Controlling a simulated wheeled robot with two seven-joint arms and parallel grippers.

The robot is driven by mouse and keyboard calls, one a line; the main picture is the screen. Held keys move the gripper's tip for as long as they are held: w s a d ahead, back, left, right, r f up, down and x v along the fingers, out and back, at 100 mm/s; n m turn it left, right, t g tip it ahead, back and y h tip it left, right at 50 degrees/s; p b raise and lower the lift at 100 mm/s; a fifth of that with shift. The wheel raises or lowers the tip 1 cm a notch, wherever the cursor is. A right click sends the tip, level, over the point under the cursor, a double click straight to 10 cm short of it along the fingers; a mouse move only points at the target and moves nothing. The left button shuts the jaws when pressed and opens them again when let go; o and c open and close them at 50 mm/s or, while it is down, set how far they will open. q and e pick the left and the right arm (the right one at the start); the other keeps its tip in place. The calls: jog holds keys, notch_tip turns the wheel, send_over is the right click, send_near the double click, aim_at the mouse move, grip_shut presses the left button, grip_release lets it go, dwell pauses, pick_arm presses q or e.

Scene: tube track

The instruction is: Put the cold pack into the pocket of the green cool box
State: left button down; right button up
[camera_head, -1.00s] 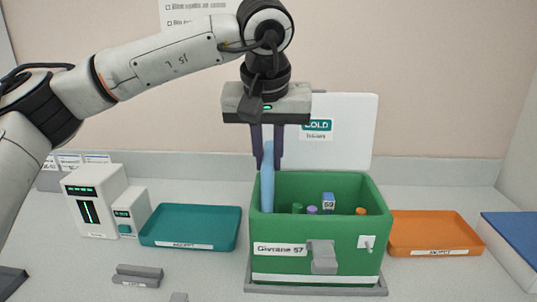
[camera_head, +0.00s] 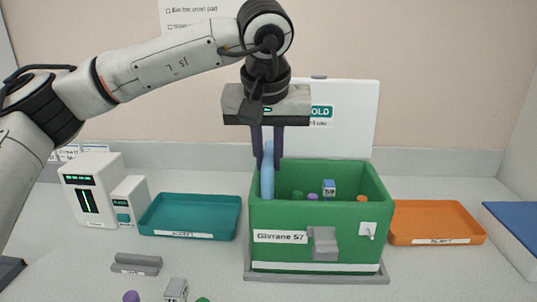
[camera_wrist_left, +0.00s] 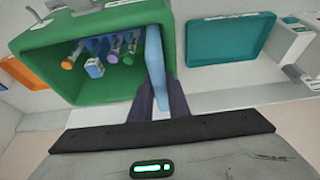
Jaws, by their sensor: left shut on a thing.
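The green cool box (camera_head: 318,238) stands open on the counter, its white lid (camera_head: 345,120) raised behind it. My left gripper (camera_head: 268,160) is above the box's left end, pointing down. It is shut on the light blue cold pack (camera_head: 267,178), which hangs upright with its lower part inside the box by the left wall. In the left wrist view the cold pack (camera_wrist_left: 156,60) lies between the fingers, along the box's inner side. The pocket cannot be made out. My right gripper is not in view.
Capped tubes (camera_head: 313,196) and a small blue block (camera_head: 329,187) are inside the box. A teal tray (camera_head: 190,216) is on the left and an orange tray (camera_head: 437,222) on the right. A grey rack (camera_head: 137,264) and loose tubes (camera_head: 131,296) lie in front.

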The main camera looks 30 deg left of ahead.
pick_arm(q)
jog(key=shift+f, duration=0.1)
dwell(0.4)
jog(key=shift+f+b, duration=0.3)
jog(key=shift+f, duration=0.1)
jog(key=shift+s+f, duration=0.1)
jog(key=shift+f, duration=0.1)
